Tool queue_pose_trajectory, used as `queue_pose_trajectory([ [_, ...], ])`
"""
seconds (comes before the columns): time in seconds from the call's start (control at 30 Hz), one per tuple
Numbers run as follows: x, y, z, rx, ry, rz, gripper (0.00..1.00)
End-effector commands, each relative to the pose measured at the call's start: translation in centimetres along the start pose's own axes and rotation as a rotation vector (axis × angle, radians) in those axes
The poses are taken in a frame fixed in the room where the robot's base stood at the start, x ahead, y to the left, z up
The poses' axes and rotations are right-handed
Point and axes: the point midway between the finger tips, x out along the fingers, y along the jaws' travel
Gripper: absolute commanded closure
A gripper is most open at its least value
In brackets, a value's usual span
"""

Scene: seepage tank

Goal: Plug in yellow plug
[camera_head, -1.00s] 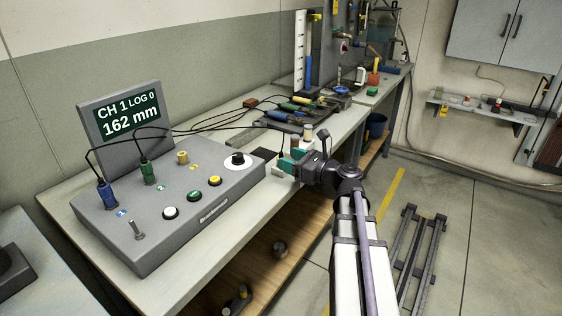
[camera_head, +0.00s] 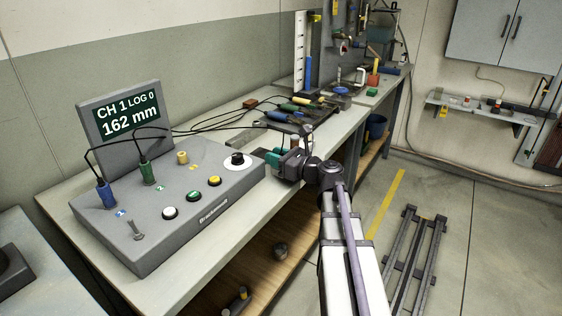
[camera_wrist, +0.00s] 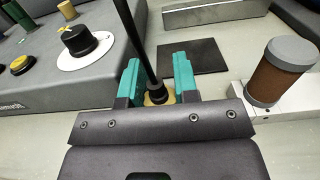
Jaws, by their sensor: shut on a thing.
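My gripper (camera_wrist: 158,82) has teal fingers shut on the yellow plug (camera_wrist: 157,98). Only a little yellow shows between the fingers, with a black cable rising from it. In the head view my gripper (camera_head: 274,158) is beside the right end of the grey console, and the plug cannot be made out there. The console (camera_head: 165,215) has a yellow socket (camera_head: 182,157) on top with nothing in it. A blue plug (camera_head: 105,193) and a green plug (camera_head: 148,173) stand upright in the console to its left, with black cables.
A black knob on a white dial (camera_head: 237,160) lies between the yellow socket and my gripper. Round buttons and a toggle switch (camera_head: 136,230) line the console front. A dark pad (camera_wrist: 193,57) and a brown cylinder with a grey cap (camera_wrist: 282,70) are on the bench.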

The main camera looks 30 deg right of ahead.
Motion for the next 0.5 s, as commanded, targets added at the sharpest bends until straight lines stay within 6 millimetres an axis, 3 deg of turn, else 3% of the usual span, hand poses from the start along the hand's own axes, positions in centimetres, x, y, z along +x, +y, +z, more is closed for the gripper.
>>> queue_pose_trajectory([
  [0.1,0.0,0.0,0.0,0.000,0.000,0.000,0.95],
  [0.33,0.0,0.0,0.2,0.000,0.000,0.000,0.95],
  [0.5,0.0,0.0,2.5,0.000,0.000,0.000,0.95],
])
